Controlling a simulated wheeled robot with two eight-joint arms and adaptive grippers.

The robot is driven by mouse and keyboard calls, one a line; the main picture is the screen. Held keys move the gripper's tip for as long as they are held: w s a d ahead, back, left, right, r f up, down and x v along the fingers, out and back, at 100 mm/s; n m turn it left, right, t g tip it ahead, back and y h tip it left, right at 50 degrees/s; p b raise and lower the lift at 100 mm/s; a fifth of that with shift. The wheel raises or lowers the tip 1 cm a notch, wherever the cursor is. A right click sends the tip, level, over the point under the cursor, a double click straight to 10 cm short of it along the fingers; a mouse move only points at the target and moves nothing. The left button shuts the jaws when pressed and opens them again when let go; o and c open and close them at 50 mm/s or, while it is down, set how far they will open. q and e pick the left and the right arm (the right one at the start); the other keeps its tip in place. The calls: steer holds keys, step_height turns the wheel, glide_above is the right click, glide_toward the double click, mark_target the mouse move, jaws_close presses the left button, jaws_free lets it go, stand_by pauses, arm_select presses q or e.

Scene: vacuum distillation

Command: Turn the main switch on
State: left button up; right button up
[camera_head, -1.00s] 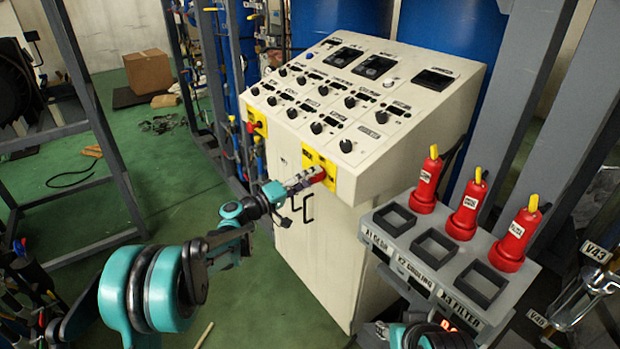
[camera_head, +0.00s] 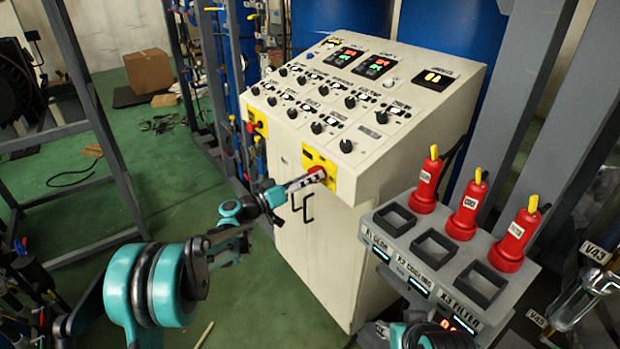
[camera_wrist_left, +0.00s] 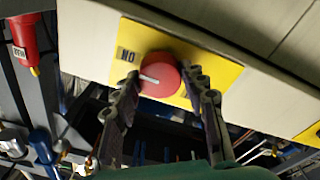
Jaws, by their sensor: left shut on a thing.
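The main switch is a red round knob (camera_wrist_left: 160,76) with a white pointer line on a yellow plate (camera_wrist_left: 206,62). In the left wrist view the pointer lies toward the left, on the side of a small label (camera_wrist_left: 127,55). In the head view the knob (camera_head: 317,173) sits on the cabinet's front, partly hidden by my fingers. My left gripper (camera_head: 303,181) is shut on the knob, one finger at each side; the fingers also show in the left wrist view (camera_wrist_left: 163,88). My right gripper does not show.
The cream control cabinet (camera_head: 340,240) has lit displays (camera_head: 342,56) and several black knobs on top. A second yellow plate with a red knob (camera_head: 256,125) is farther left. A grey box with red plugs (camera_head: 425,180) stands at the right. Green floor is open at left.

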arm_select(q)
steer(key=shift+f, duration=0.1)
steer(key=o, duration=1.2)
steer(key=shift+c, duration=0.2)
steer(key=shift+a, duration=0.1)
steer(key=v, duration=1.1)
steer(key=shift+s+a, duration=0.25)
steer(key=shift+s, duration=0.05)
